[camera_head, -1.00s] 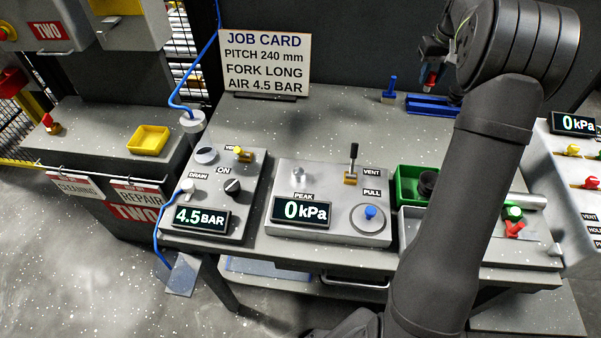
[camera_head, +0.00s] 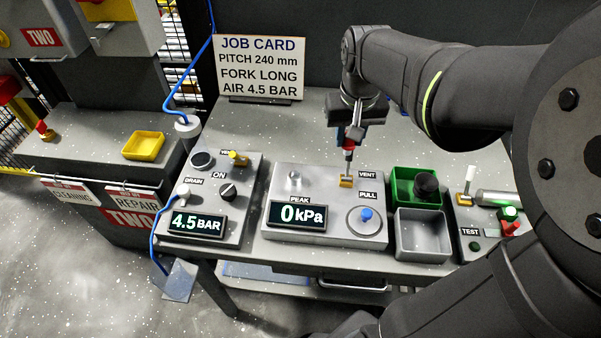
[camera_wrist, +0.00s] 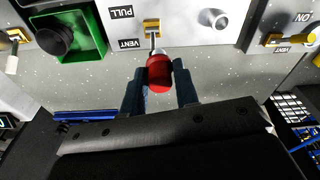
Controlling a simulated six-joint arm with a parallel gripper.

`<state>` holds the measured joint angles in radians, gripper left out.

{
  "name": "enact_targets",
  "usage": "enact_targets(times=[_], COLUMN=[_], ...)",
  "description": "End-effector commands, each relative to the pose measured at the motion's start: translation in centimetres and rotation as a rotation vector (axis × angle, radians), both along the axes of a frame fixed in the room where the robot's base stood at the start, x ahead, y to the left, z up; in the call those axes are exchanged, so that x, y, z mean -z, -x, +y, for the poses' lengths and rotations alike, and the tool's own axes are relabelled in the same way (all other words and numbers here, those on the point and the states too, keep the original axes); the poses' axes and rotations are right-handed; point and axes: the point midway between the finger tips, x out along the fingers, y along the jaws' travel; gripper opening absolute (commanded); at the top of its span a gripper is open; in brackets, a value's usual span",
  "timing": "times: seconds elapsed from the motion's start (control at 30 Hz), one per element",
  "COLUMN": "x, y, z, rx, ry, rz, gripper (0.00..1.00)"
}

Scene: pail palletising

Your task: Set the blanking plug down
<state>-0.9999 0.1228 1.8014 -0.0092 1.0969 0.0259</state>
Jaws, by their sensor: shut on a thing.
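In the head view my gripper (camera_head: 350,134) points down over the bench, behind the vent lever (camera_head: 348,168) of the grey gauge box (camera_head: 325,178).
A green bin (camera_head: 403,172) holding a black round part and an empty grey tray (camera_head: 422,240) stand right of the gauge box. The air panel (camera_head: 232,168) is to its left. The job card (camera_head: 260,66) stands at the back.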

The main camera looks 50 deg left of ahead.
Motion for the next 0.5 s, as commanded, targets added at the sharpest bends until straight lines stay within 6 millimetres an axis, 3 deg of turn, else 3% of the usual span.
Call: enact_targets(times=[0.17, 0.5], x=[0.8, 5.3], y=[1.6, 6.2], z=[0.2, 6.0], rx=[-0.004, -0.007], ry=[0.002, 0.004], rz=[0.001, 0.002], gripper=[0.06, 0.06])
